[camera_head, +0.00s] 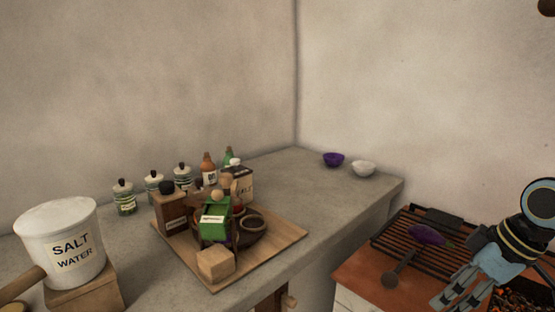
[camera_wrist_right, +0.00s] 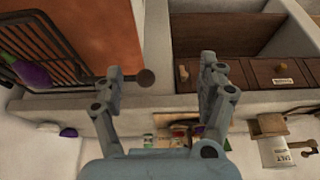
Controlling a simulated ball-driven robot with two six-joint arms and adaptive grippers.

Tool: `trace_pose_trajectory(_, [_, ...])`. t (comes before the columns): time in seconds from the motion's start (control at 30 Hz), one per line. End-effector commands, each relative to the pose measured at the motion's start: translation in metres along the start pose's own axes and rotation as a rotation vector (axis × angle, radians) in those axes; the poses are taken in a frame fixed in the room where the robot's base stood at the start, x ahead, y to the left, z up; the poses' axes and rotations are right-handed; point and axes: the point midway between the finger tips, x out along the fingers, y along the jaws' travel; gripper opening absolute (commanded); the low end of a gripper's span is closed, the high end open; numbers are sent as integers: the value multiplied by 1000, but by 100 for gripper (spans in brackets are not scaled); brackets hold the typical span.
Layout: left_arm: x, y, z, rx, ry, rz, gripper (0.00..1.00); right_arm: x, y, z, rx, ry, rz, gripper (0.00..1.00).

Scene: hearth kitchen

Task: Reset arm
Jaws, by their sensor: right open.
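My right gripper (camera_head: 462,298) comes in at the lower right of the head view, beside the grill. In the right wrist view the right gripper (camera_wrist_right: 160,68) has its two fingers apart with nothing between them. A purple eggplant (camera_head: 428,236) lies on the dark grill rack (camera_head: 400,228), to the left of my right arm. The eggplant also shows at the left of the right wrist view (camera_wrist_right: 30,72), apart from the fingers. My left gripper is in neither view.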

Motion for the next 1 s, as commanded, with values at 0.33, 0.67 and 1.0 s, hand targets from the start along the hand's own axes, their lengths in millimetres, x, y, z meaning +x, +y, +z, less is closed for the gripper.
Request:
trace_pose_trajectory(0.33, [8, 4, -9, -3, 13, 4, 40, 50, -35, 42, 66, -64, -90, 75])
trace_pose_trajectory(0.67, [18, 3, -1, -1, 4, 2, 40, 150, -83, 140, 260, -196, -130, 75])
trace_pose_trajectory(1.0, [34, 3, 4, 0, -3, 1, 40, 278, -212, 350, 551, -427, 1, 75])
